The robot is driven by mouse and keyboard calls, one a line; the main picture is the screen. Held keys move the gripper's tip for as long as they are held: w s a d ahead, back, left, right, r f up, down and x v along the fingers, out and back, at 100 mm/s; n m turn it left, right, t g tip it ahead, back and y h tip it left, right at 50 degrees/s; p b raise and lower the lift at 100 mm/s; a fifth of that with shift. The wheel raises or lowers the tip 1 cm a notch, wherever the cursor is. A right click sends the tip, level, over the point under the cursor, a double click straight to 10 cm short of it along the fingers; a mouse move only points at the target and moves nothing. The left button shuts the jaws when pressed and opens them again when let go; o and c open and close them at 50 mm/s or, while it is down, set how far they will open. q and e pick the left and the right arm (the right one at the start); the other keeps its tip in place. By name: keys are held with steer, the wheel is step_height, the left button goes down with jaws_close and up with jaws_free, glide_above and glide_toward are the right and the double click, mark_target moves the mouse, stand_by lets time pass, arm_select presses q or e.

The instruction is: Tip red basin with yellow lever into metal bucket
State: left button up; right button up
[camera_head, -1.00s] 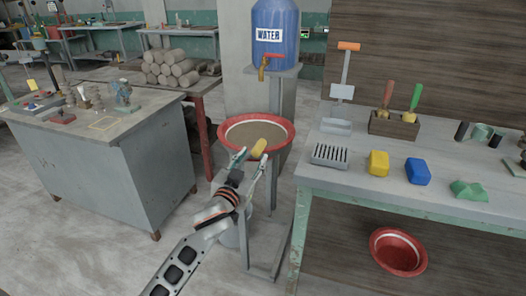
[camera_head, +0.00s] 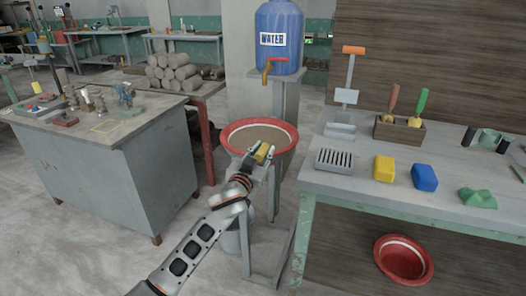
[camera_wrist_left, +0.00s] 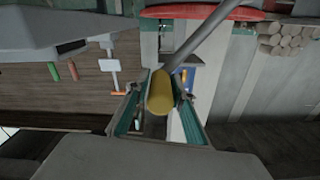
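The red basin (camera_head: 232,128) with a pale inner band and brownish contents sits level on a grey stand (camera_head: 262,240) below the water barrel. Its yellow lever (camera_head: 264,152) points toward me. In the left wrist view the yellow lever grip (camera_wrist_left: 160,93) sits on a grey rod below the red rim (camera_wrist_left: 205,12). My left gripper (camera_head: 261,157) is open, with its fingers (camera_wrist_left: 157,97) on either side of the grip; a gap shows on at least one side. The metal bucket (camera_head: 232,240) stands low by the stand, mostly hidden by my left arm. My right gripper is out of view.
A blue water barrel (camera_head: 277,25) with a red tap stands behind the basin. A workbench (camera_head: 345,184) with a yellow block, a blue block and tools is at right, another red basin (camera_head: 403,259) beneath it. A grey cabinet (camera_head: 150,180) stands left.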

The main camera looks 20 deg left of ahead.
arm_select(q)
jaws_close()
steer(key=shift+a+r+p, duration=0.2)
steer(key=shift+r+p, duration=0.2)
steer(key=a+r+n+p, duration=0.3)
steer(key=a+n+p, duration=0.3)
steer(key=a+p, duration=0.1)
steer(key=shift+a+p, duration=0.3)
steer(key=shift+p, duration=0.15)
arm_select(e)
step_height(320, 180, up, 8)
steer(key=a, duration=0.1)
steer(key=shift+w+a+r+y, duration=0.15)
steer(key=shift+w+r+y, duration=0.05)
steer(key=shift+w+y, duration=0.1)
arm_select(q)
steer(key=shift+w+f, duration=0.1)
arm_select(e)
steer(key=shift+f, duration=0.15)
arm_select(q)
steer(key=o, duration=0.6)
jaws_free()
steer(key=shift+c, duration=0.2)
steer(key=shift+o, duration=0.5)
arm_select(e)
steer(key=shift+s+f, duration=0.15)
